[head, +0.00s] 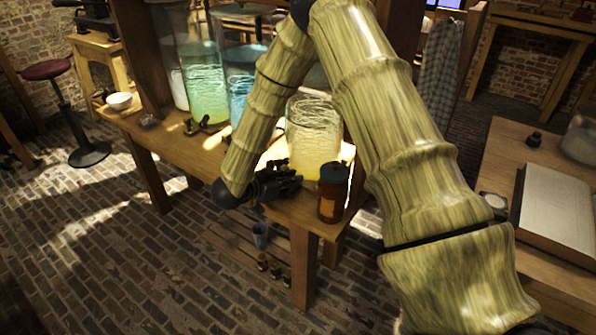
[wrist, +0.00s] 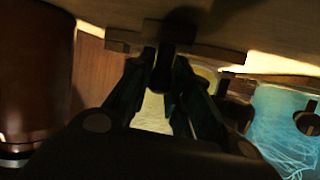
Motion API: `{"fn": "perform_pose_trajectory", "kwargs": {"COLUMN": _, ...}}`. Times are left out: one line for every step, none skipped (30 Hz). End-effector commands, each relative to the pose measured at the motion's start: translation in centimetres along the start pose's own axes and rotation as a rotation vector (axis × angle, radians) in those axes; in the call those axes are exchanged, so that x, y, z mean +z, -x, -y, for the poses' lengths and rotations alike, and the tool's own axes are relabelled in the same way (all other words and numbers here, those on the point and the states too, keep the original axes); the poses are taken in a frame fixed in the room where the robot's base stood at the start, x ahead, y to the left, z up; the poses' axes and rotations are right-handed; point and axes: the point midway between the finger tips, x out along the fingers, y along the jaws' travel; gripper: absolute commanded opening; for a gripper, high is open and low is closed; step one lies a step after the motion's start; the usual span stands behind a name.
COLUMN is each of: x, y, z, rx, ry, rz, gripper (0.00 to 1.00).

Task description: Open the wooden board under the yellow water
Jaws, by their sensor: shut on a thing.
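The yellow water stands in a clear glass jar (head: 313,140) near the right end of the wooden table in the head view. My gripper (head: 277,182) is at the table's front edge, just in front and left of this jar. Yellow shows behind the fingers.
A brown bottle (head: 333,192) stands close to the right of my gripper, at the table's corner; it also shows in the wrist view (wrist: 35,70). A blue jar (head: 238,92) and a green jar (head: 206,95) stand further left. Small bottles (head: 262,262) sit below the table.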

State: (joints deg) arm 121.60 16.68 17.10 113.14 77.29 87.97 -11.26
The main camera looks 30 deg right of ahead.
Motion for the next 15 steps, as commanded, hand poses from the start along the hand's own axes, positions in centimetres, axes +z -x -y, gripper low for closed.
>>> {"fn": "perform_pose_trajectory", "kwargs": {"x": 0.3, "y": 1.5, "z": -0.3, "rx": -0.003, "ry": 0.005, "rz": 0.003, "gripper": 0.00}}
{"fn": "perform_pose_trajectory", "kwargs": {"x": 0.5, "y": 2.2, "z": -0.5, "rx": -0.003, "ry": 0.006, "rz": 0.003, "gripper": 0.00}}
{"fn": "perform_pose_trajectory", "kwargs": {"x": 0.9, "y": 3.2, "z": -0.8, "rx": -0.004, "ry": 0.006, "rz": 0.002, "gripper": 0.00}}
{"fn": "perform_pose_trajectory", "kwargs": {"x": 1.2, "y": 3.9, "z": -1.1, "rx": -0.003, "ry": 0.006, "rz": 0.002, "gripper": 0.00}}
{"fn": "perform_pose_trajectory", "kwargs": {"x": 1.5, "y": 4.7, "z": -1.3, "rx": -0.003, "ry": 0.007, "rz": 0.002, "gripper": 0.00}}
{"fn": "perform_pose_trajectory", "kwargs": {"x": 1.9, "y": 5.7, "z": -1.6, "rx": -0.004, "ry": 0.006, "rz": 0.002, "gripper": 0.00}}
{"fn": "perform_pose_trajectory", "kwargs": {"x": 2.2, "y": 6.4, "z": -1.8, "rx": -0.003, "ry": 0.007, "rz": 0.002, "gripper": 0.00}}
{"fn": "perform_pose_trajectory", "kwargs": {"x": 2.5, "y": 7.2, "z": -2.0, "rx": -0.003, "ry": 0.006, "rz": 0.002, "gripper": 0.00}}
{"fn": "perform_pose_trajectory", "kwargs": {"x": 2.9, "y": 8.1, "z": -2.3, "rx": -0.003, "ry": 0.006, "rz": 0.002, "gripper": 0.00}}
{"fn": "perform_pose_trajectory", "kwargs": {"x": 3.2, "y": 8.8, "z": -2.5, "rx": -0.003, "ry": 0.006, "rz": 0.003, "gripper": 0.00}}
{"fn": "perform_pose_trajectory", "kwargs": {"x": 3.5, "y": 9.6, "z": -2.7, "rx": -0.003, "ry": 0.005, "rz": 0.003, "gripper": 0.00}}
{"fn": "perform_pose_trajectory", "kwargs": {"x": 3.9, "y": 10.4, "z": -3.0, "rx": -0.002, "ry": 0.005, "rz": 0.002, "gripper": 0.00}}
{"fn": "perform_pose_trajectory", "kwargs": {"x": 4.1, "y": 11.1, "z": -3.2, "rx": -0.002, "ry": 0.005, "rz": 0.002, "gripper": 0.00}}
{"fn": "perform_pose_trajectory", "kwargs": {"x": 4.4, "y": 11.7, "z": -3.4, "rx": -0.003, "ry": 0.004, "rz": 0.002, "gripper": 0.00}}
{"fn": "perform_pose_trajectory", "kwargs": {"x": 4.7, "y": 12.5, "z": -3.6, "rx": -0.002, "ry": 0.003, "rz": 0.002, "gripper": 0.00}}
